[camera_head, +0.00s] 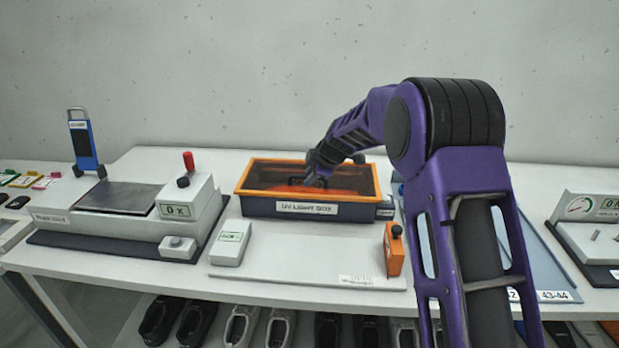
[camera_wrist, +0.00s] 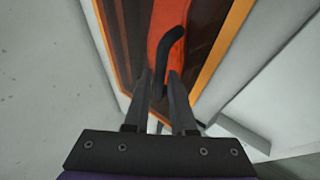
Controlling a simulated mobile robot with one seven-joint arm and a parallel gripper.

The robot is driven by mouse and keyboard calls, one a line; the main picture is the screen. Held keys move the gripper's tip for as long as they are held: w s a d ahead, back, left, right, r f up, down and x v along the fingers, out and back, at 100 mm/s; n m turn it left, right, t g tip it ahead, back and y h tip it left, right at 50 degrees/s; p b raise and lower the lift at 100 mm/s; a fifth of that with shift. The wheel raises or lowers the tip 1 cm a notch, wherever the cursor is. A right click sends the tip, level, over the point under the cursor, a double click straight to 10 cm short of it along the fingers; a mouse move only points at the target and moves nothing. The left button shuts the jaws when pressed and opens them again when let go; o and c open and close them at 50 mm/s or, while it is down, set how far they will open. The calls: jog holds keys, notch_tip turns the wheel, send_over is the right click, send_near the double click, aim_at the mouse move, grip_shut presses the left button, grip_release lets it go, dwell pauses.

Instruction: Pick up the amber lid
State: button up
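The amber lid (camera_head: 258,166) is an orange-framed, see-through dark panel. It lies on top of the grey UV light box (camera_head: 262,207) in the middle of the bench. In the wrist view the lid's orange rim (camera_wrist: 226,40) runs along the right side of the dark panel. A black curved handle (camera_wrist: 171,48) stands on the lid. My gripper (camera_head: 318,178) is over the lid, toward its back right. In the wrist view the fingertips of my gripper (camera_wrist: 160,84) are apart, with the handle's near end between them. I cannot tell whether either finger touches it.
A press-like machine (camera_head: 120,195) with a red-knobbed lever stands to the left. A white box (camera_head: 231,243) and an orange block (camera_head: 393,250) stand in front of the light box. A gauge unit (camera_head: 590,225) is at the far right. The wall is behind the bench.

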jog(key=shift+f, duration=0.1)
grip_shut()
dwell(1.4)
